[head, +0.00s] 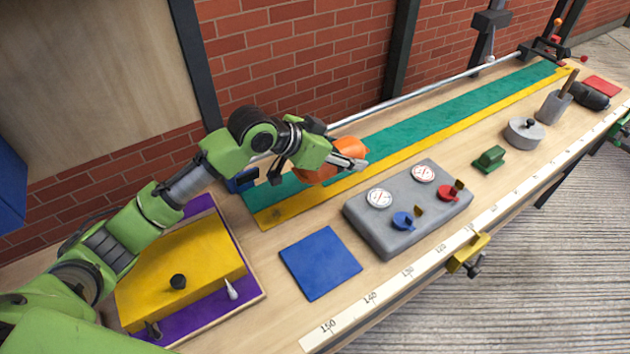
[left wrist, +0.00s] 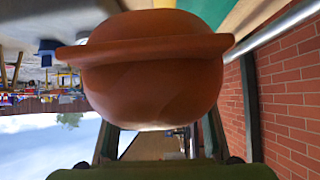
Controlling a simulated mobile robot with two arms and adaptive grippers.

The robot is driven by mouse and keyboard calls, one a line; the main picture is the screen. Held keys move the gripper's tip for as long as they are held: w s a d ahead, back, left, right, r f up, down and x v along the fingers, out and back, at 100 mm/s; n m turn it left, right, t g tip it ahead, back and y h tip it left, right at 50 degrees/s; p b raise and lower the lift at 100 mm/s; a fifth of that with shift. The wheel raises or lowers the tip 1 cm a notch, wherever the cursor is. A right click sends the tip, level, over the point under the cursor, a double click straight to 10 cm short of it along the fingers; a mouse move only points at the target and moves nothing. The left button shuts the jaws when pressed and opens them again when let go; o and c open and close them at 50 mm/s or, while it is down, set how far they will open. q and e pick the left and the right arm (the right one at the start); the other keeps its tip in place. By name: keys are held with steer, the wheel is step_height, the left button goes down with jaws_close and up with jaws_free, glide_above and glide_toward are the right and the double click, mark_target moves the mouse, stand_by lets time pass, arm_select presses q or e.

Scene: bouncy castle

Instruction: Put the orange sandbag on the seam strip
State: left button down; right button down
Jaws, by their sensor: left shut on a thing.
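The orange sandbag (head: 349,147) is held in my left gripper (head: 345,163), whose fingers lie along it. It fills the upper middle of the left wrist view (left wrist: 155,80) as a rounded orange body with a flat rim. In the head view the sandbag overlaps the near-left part of the long seam strip (head: 440,126), which is green with a yellow front edge. I cannot tell whether the sandbag touches the strip. The gripper hides part of the bag and the strip. My right gripper is not in view.
A grey box with gauges and levers (head: 388,231) stands in front of the strip. A blue square (head: 320,262) lies left of it. A yellow panel on a purple board (head: 195,262) is at left. A metal rail (head: 430,93) runs behind the strip. Its green middle looks clear.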

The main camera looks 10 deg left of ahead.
arm_select(q)
steer(key=a+f, duration=0.4)
steer(key=s+a+f, duration=0.1)
steer(key=a+f, duration=0.1)
steer(key=shift+f+p, duration=0.45)
steer(key=shift+f, duration=1.2)
steer(key=c, duration=1)
jaws_free()
steer(key=shift+s+a+f, duration=0.1)
steer(key=shift+s+f, duration=0.05)
steer(key=shift+f, duration=0.05)
steer(key=shift+r, duration=0.1)
